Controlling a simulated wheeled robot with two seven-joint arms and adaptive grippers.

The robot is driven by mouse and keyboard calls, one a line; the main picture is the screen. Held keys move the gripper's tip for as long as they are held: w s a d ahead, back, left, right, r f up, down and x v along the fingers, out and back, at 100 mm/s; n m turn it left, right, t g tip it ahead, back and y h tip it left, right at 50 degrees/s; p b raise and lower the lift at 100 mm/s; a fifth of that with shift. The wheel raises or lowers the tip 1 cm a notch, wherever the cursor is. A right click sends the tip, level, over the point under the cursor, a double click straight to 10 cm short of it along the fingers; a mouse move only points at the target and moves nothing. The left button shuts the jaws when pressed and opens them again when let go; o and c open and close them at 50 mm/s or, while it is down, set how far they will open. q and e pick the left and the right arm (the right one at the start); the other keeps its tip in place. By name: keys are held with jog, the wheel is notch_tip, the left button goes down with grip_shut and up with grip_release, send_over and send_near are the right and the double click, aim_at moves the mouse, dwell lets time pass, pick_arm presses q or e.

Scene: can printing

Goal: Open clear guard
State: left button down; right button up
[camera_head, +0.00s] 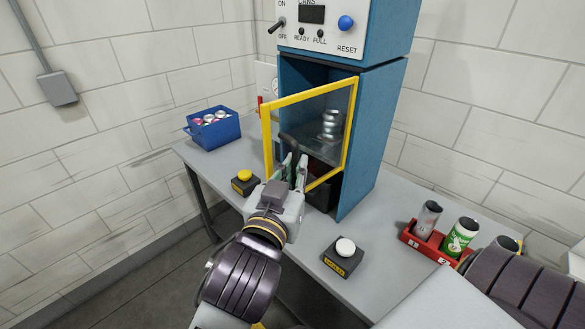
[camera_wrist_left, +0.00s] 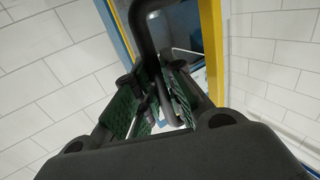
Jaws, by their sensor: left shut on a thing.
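The clear guard (camera_head: 310,88) is a see-through panel in a yellow frame on the front of the blue machine (camera_head: 372,140). Its left side stands out from the cabinet, so it looks ajar; its right edge is close to the cabinet's right front edge. My left gripper (camera_head: 295,165) is shut on the guard's black handle (camera_head: 287,143), low on the left part of the frame. In the left wrist view the handle (camera_wrist_left: 142,35) runs down between the green finger pads (camera_wrist_left: 160,95). A silvery can shape (camera_head: 330,125) shows through the panel. My right gripper is not visible.
A blue crate of cans (camera_head: 212,138) stands on the table at the left. A yellow button box (camera_head: 244,182) sits left of my gripper, a white button box (camera_head: 344,256) in front. A red rack (camera_head: 425,247) with cans is at the right, near my right arm.

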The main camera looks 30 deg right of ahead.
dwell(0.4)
pick_arm(q)
jog(key=c, duration=1.5)
grip_release()
jog(key=shift+d, duration=0.1)
jog(key=shift+v, duration=3.8)
jog(key=shift+w, duration=0.1)
